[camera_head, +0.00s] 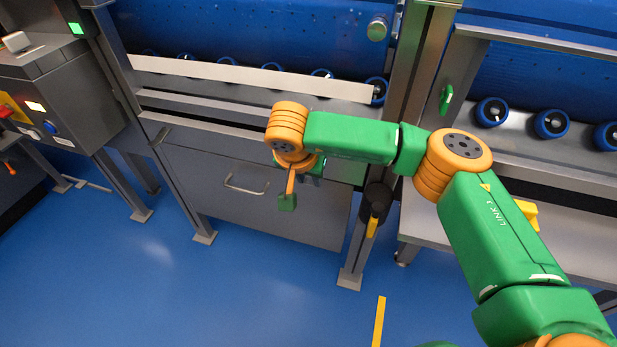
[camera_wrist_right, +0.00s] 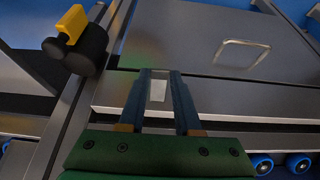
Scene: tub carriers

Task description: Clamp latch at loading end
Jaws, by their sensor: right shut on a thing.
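My right gripper (camera_wrist_right: 158,82) shows in the right wrist view with its two dark fingers shut on a small pale grey piece (camera_wrist_right: 158,91). They are in front of the machine's grey front ledge (camera_wrist_right: 215,103). In the head view my right wrist is at the grey front panel, and the fingertips and the held piece are largely hidden. I cannot tell whether the piece is the latch. A black knob with a yellow lever (camera_head: 373,222) is on the post to the right of the wrist; it also shows in the right wrist view (camera_wrist_right: 75,42). My left gripper is not in view.
The grey front panel has a wire handle (camera_head: 246,184). Blue-rimmed rollers (camera_head: 491,111) line the machine under blue surfaces. A control cabinet (camera_head: 62,95) stands at the left. A green handle (camera_head: 446,99) is on the right upright. The blue floor in front is clear.

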